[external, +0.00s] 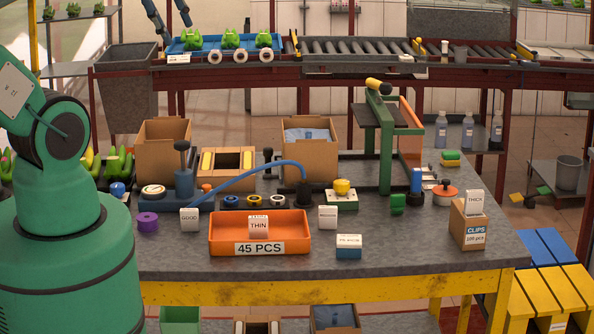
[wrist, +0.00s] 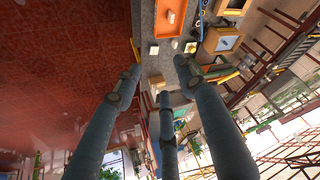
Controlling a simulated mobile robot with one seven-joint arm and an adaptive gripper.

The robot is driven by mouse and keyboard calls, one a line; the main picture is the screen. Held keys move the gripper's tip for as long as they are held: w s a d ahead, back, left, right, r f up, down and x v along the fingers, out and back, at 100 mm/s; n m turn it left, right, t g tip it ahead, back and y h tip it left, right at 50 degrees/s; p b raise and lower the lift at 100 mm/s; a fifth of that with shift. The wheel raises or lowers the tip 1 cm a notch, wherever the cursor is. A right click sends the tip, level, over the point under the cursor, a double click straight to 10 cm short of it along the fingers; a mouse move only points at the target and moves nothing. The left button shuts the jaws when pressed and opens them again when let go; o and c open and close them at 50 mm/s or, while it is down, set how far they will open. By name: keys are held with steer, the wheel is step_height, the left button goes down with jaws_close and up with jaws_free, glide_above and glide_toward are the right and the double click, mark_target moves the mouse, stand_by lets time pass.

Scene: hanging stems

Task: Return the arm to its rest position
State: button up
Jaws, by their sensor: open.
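My green arm (external: 65,190) stands at the left of the external view, in front of the workbench, and its upper part leaves the picture. My gripper (external: 176,28) shows only as dark fingers at the top edge, in front of the back conveyor area. In the wrist view my gripper (wrist: 158,78) has its dark blue-grey fingers spread apart, with nothing between them. The hanging stems cannot be made out.
The grey workbench (external: 400,262) carries an orange tray (external: 228,232) labelled 45 PCS, cardboard boxes (external: 163,153), and a green press frame (external: 386,145). Behind is a roller conveyor (external: 360,48) with a blue tray (external: 180,48) of green items. Red floor (wrist: 60,70) is clear in the wrist view.

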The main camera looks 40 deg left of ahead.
step_height(320, 180, down, 17)
steer(key=b, duration=1.7)
